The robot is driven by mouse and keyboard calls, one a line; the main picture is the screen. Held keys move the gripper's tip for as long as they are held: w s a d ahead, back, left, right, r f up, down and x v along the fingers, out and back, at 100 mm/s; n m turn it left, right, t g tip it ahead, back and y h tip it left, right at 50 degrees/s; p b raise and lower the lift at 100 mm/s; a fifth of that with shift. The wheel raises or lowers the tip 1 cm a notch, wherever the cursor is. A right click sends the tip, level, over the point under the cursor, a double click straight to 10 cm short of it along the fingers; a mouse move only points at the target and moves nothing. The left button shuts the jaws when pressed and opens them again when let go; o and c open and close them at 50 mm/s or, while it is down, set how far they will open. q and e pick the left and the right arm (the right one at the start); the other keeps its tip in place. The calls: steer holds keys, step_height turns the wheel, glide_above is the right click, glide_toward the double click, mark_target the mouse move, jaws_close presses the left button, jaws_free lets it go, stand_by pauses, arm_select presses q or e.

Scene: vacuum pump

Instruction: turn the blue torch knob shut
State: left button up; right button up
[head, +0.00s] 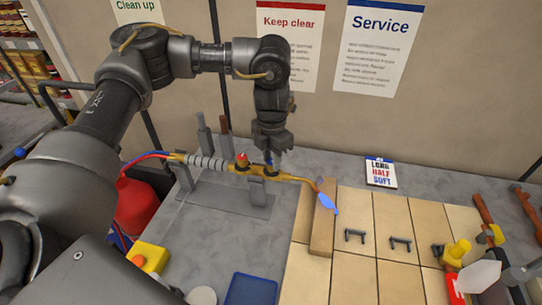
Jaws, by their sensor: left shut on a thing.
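The torch (207,162) lies across a grey metal stand (228,199), with a ribbed grey grip and a brass body. A red knob (242,160) sits on top of the brass body. The torch's thin neck runs right to a tip with a blue flame (327,203). My left gripper (270,158) points down over the brass body, right of the red knob, and is shut on the blue knob (268,159). The fingers hide most of that knob, so its turn position cannot be seen. My right gripper is not in view.
Tan tiles (355,272) and a wooden strip (323,222) lie by the flame. A red cylinder (135,203) and a yellow box (150,257) stand left. A blue tray (252,289) is at the front. Tools (483,210) lie right. A small card (381,172) is behind.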

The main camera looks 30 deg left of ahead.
arm_select(q)
steer(key=m, duration=0.3)
steer(key=shift+m, duration=2.3)
steer(key=o, duration=1)
steer(key=shift+d, duration=0.1)
steer(key=shift+r, duration=0.1)
steer(key=shift+r+b, duration=0.85)
steer(key=shift+r, duration=4.45)
